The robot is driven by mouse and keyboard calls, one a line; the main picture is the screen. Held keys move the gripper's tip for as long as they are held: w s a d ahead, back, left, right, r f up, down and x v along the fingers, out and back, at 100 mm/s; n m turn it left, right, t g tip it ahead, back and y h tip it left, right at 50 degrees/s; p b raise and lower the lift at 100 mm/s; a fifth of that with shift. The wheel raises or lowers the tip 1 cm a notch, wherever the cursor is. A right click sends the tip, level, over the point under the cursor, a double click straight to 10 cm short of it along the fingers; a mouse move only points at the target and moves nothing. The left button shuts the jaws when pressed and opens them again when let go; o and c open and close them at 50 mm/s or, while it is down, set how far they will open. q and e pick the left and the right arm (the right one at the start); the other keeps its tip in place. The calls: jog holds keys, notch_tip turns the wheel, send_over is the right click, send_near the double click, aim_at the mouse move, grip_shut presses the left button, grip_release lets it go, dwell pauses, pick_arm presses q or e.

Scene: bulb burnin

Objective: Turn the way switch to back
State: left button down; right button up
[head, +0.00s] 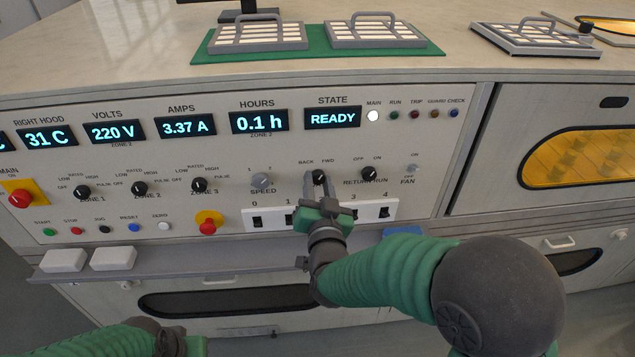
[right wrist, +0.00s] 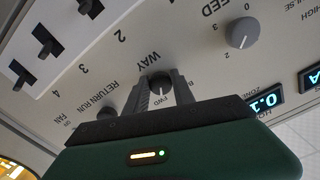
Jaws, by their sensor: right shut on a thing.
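The way switch (head: 319,176) is a small dark knob on the light control panel, below the BACK and FWD labels. My right gripper (head: 318,187) is in front of it, with its fingers at the knob.
The grey speed knob (head: 261,181) is left of the way switch and the return-run knob (head: 374,175) right of it. A red emergency button (head: 208,227) and a ledge (head: 205,262) with white boxes lie lower left.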

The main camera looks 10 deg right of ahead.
grip_shut()
jog(key=shift+n, duration=0.4)
jog(key=n+p, duration=0.1)
jog(key=n, duration=0.1)
jog(key=n+p, duration=0.1)
jog(key=n, duration=0.2)
jog(key=shift+d+r+n, duration=0.1)
jog(key=shift+r+n, duration=0.1)
jog(key=shift+n, duration=0.1)
jog(key=n+p, duration=0.2)
jog(key=n, duration=0.3)
jog(key=shift+n+p, duration=0.3)
jog(key=shift+p, duration=0.1)
jog(key=shift+f, duration=0.1)
jog(key=o, duration=0.6)
grip_release()
